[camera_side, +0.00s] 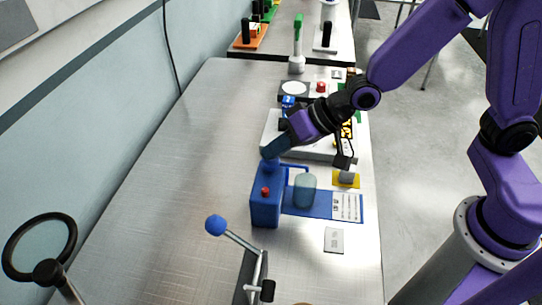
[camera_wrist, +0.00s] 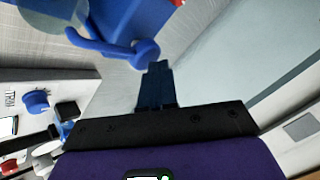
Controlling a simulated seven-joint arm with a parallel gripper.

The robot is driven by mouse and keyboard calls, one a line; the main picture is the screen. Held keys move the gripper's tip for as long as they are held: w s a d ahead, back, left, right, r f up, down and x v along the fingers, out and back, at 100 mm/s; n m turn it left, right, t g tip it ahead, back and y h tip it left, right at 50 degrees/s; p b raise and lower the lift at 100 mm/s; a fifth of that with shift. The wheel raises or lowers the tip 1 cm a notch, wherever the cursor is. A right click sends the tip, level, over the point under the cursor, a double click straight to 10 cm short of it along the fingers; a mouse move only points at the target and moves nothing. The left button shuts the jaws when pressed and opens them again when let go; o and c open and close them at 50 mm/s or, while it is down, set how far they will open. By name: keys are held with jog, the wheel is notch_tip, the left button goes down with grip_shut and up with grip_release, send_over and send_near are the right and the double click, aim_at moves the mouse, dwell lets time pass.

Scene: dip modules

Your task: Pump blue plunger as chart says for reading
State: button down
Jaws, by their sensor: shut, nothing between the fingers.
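The blue pump box (camera_side: 266,205) stands on the table with a red button on its front. Its blue plunger (camera_side: 269,165) is at the top, and the rounded knob shows in the wrist view (camera_wrist: 147,52). A thin blue spout (camera_side: 298,167) reaches over a clear beaker (camera_side: 305,190) on a blue mat (camera_side: 300,211). A white printed chart (camera_side: 347,207) lies at the mat's right end; its text is too small to read. My gripper (camera_side: 272,151) is shut and empty, its fingertips (camera_wrist: 155,68) just by the plunger knob. I cannot tell whether they touch.
A pale instrument (camera_side: 270,131) with a blue knob (camera_wrist: 36,102) is behind the pump. A lever with a blue ball (camera_side: 215,225) and a black ring (camera_side: 40,246) stand in front. A small grey plate (camera_side: 334,240) lies front right. The table's left side is clear.

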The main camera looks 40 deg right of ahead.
jog(key=shift+r, duration=0.95)
jog(key=shift+r, duration=2.5)
dwell(0.5)
jog(key=shift+r, duration=1.9)
jog(key=shift+f, duration=0.1)
send_over(276, 160)
jog(key=shift+f, duration=4.3)
